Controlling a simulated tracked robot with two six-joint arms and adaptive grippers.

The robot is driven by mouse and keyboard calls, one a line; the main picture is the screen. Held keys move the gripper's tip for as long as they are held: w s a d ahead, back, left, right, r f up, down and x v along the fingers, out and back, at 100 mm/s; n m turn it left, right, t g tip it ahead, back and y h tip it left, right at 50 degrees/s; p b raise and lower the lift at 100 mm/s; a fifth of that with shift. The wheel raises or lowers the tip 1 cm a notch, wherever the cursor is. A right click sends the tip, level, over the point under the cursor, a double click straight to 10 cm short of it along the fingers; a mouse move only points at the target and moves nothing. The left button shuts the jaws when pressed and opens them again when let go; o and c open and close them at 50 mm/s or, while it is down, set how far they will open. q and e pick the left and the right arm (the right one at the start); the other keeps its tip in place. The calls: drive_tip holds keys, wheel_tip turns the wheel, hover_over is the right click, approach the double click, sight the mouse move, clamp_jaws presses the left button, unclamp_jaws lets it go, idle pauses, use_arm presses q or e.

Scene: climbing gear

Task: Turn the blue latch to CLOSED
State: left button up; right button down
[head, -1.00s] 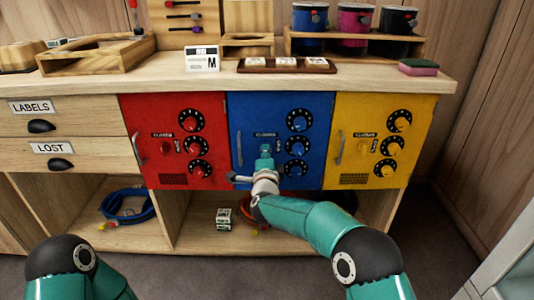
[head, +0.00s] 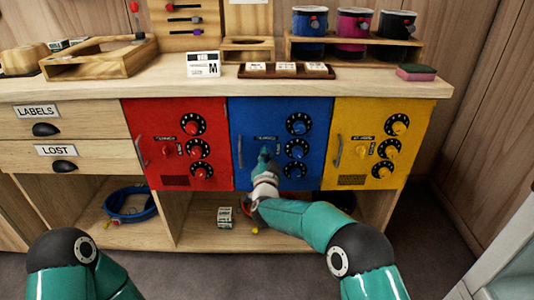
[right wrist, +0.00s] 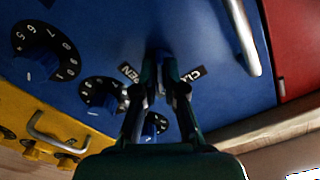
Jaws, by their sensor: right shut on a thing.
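The blue cabinet door (head: 240,120) is the middle one of three doors below the counter. The blue latch (right wrist: 162,58) shows in the right wrist view between my fingertips, with part of an OPEN label (right wrist: 128,88) to its left and part of a CLOSED label (right wrist: 190,75) to its right. My right gripper (right wrist: 164,78) is shut on the latch. In the head view my right gripper (head: 266,156) is in front of the blue door and hides the latch there. The latch's exact angle is hard to tell. My left gripper is out of view.
Black number dials (head: 299,123) line the right side of the blue door, close to my gripper. A metal handle (head: 239,150) is at its left. The red door (head: 150,115) and yellow door (head: 350,115) flank it. Open shelves lie below.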

drive_tip(key=shift+f+n+p, duration=0.2)
drive_tip(key=shift+n+p, duration=0.45)
drive_tip(key=shift+n, duration=1.1)
drive_tip(key=shift+f+n+p, duration=0.15)
drive_tip(key=shift+n+p, duration=0.5)
drive_tip(key=shift+n, duration=1.1)
drive_tip(key=c, duration=1.4)
unclamp_jaws()
drive_tip(key=shift+o, duration=0.7)
drive_tip(key=shift+r, duration=0.15)
drive_tip(key=s, duration=1.2)
